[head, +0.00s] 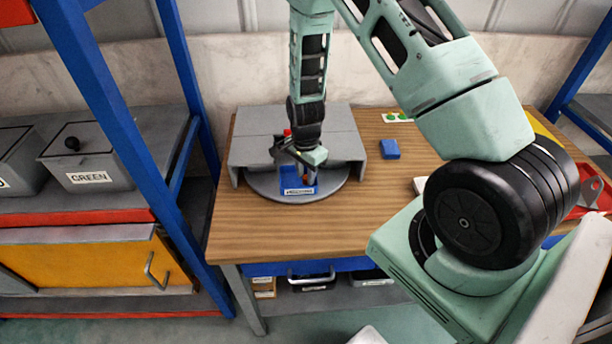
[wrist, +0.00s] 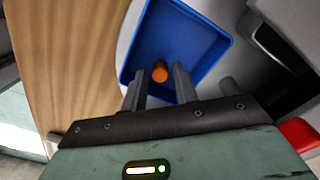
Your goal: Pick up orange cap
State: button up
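The orange cap (wrist: 159,72) lies in a blue tray (wrist: 196,44) in the wrist view, just ahead of my gripper's fingertips. My gripper (wrist: 159,82) is open, with its two fingers apart. The cap shows in line with the gap between them; I cannot tell how far above it the fingers are. In the head view my gripper (head: 308,172) is over the blue tray (head: 290,197), which sits on a grey round base on the wooden table. A small orange patch shows by the fingers there, partly hidden by my gripper.
A grey housing (head: 255,125) stands close behind the tray. A blue block (head: 389,149) and a card with green spots (head: 396,117) lie to the right on the table (head: 300,235). A blue shelf post (head: 120,130) rises at the left. The table front is clear.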

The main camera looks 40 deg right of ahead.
jog(key=shift+f, duration=0.4)
grip_shut()
jog(key=shift+r, duration=0.15)
